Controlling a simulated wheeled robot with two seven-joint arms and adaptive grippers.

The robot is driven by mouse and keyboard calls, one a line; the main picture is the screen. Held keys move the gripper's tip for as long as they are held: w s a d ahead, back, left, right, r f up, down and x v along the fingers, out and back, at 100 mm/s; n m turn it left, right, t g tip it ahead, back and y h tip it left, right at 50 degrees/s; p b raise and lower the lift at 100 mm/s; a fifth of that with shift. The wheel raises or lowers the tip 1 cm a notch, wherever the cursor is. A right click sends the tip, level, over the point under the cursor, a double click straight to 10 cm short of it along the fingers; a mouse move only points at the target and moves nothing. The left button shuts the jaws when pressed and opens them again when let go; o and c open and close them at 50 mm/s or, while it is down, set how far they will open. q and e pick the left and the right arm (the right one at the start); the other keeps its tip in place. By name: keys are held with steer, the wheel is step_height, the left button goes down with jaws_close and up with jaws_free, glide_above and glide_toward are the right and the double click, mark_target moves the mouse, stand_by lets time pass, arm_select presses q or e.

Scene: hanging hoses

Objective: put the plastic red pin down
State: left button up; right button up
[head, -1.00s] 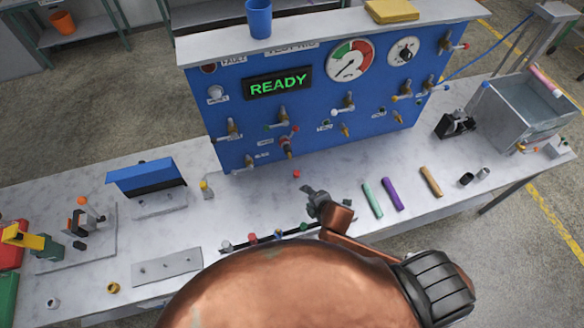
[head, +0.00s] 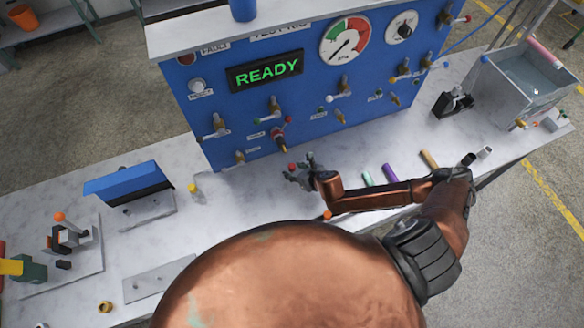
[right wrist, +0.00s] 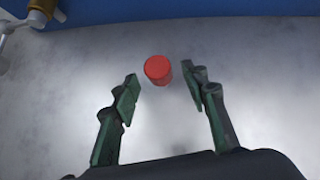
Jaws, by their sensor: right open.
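The red plastic pin (right wrist: 158,71) stands on the grey-white bench top, near the foot of the blue panel. In the right wrist view it shows between and slightly beyond my two fingertips, with a gap on each side. My right gripper (right wrist: 160,90) is open and empty. In the head view the gripper (head: 299,173) is over the bench right at the red pin (head: 292,167) and partly covers it. My left gripper is not in view.
The blue test panel (head: 230,130), with a READY display (head: 264,73) and several valves, rises behind the pin. A green tube (head: 367,179), a purple tube (head: 389,172) and a tan tube (head: 429,159) lie to the right.

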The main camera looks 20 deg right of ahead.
steer(key=x, duration=0.2)
steer(key=shift+w+f, duration=0.25)
steer(key=shift+f, duration=0.05)
steer(key=shift+c, duration=0.5)
jaws_close()
